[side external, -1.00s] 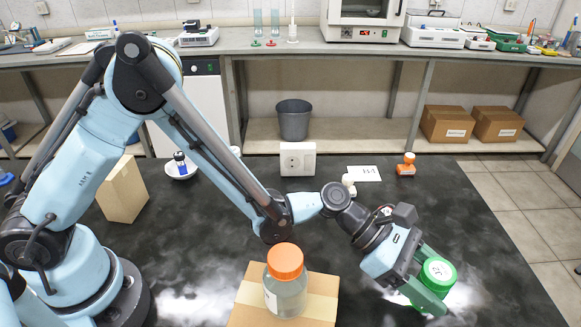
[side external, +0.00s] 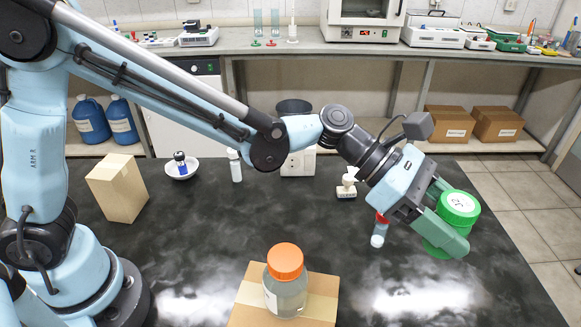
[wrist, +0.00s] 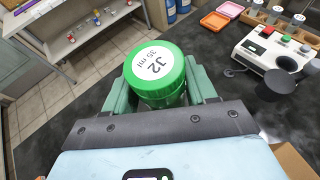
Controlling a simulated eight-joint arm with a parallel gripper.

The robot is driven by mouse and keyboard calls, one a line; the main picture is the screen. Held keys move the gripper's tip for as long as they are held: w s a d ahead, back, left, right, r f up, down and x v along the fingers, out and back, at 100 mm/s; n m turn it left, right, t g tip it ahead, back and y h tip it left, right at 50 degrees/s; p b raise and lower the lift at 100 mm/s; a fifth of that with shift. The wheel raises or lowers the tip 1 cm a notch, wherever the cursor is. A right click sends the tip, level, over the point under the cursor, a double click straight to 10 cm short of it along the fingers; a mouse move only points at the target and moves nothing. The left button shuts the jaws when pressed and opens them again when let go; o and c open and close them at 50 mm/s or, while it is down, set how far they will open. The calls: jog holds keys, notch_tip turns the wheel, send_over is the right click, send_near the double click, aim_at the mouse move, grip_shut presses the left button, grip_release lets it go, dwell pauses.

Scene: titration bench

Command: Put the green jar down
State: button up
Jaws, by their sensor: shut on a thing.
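The green jar (side external: 459,208) has a green lid with a white round label; in the wrist view the label on the jar (wrist: 156,70) reads "32" and "35 ml". My gripper (side external: 446,222) is shut on it, with a green finger on each side. In the side view the jar is at the right, held over the right part of the black table (side external: 340,230). It looks raised above the table top. The jar's lower part is mostly hidden by the fingers.
An orange-lidded jar (side external: 285,280) stands on a cardboard box (side external: 245,300) at the front. A small bottle with a red cap (side external: 379,236) stands just left of my gripper. A white-and-tan stamp-like object (side external: 347,186) is behind. The right front of the table is clear.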

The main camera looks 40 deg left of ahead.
jog(key=s+a+m+g, duration=0.2)
jog(key=a, duration=2.3)
jog(key=shift+a+f, duration=0.1)
jog(key=shift+f, duration=7.35)
jog(key=o, duration=1.1)
jog(key=shift+f, duration=0.15)
jog(key=shift+c, duration=0.2)
